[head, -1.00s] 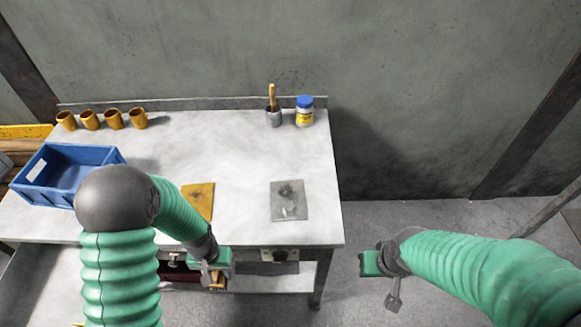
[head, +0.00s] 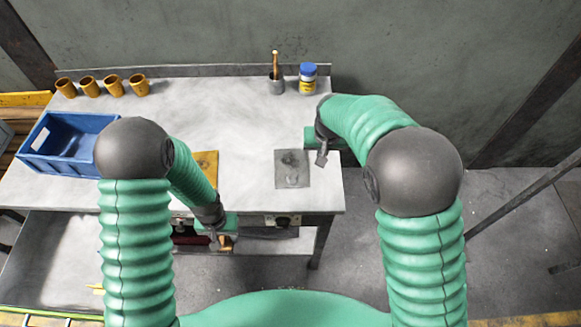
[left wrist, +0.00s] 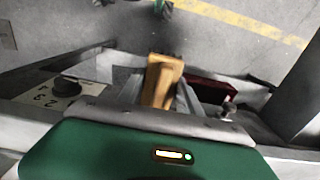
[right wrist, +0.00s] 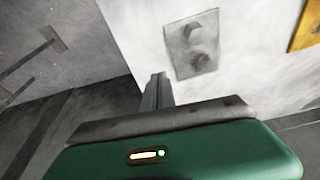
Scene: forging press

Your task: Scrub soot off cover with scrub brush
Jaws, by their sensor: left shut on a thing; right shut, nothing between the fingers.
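The sooty grey plate, which looks like the cover (head: 292,172), lies flat on the table near its front right; dark smudges show on it, also in the right wrist view (right wrist: 183,66). My left gripper (head: 220,238) is just off the table's front edge, shut on a wooden block that looks like the scrub brush (left wrist: 163,78).
A yellow plate (head: 208,163) lies left of the cover. A blue bin (head: 65,168) and several orange cups (head: 88,86) stand at the left. A grey pot (head: 277,86) with a wooden handle and a blue-lidded jar (head: 307,86) stand at the back. The table's middle is clear.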

